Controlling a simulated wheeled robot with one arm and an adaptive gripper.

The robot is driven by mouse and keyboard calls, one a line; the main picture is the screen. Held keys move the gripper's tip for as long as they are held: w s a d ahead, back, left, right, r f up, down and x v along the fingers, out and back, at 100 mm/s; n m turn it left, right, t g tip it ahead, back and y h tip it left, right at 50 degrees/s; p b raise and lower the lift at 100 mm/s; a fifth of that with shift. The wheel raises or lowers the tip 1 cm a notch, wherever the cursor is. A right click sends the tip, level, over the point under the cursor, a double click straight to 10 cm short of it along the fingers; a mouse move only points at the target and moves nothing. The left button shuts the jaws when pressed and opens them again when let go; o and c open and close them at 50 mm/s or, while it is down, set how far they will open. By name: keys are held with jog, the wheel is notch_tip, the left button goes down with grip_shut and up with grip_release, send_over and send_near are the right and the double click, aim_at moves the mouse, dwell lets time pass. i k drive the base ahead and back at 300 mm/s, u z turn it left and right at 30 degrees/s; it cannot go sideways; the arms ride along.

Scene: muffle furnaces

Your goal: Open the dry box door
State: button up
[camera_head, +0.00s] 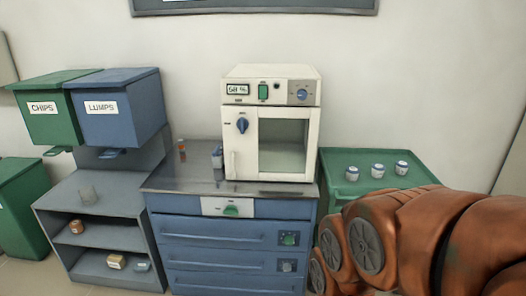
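The dry box (271,105) is a white cabinet on the metal top of a blue drawer unit, in the middle of the head view. Its door (282,145) has a large glass window and looks closed. A blue knob (242,125) is on the left side of the front. A display, a green switch and a round dial are on the panel above. My orange arm fills the lower right, in front and to the right of the dry box. My gripper is not in view.
The blue drawer unit (228,253) stands below. A green cabinet (345,186) with three small jars is at right, partly behind my arm. Small bottles (217,156) stand left of the dry box. Green and blue bins (120,122) and grey shelves (78,262) are at left.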

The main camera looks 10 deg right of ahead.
aim_at(241, 151)
jog(key=u, duration=0.5)
jog(key=i, duration=0.5)
jog(key=u, duration=0.25)
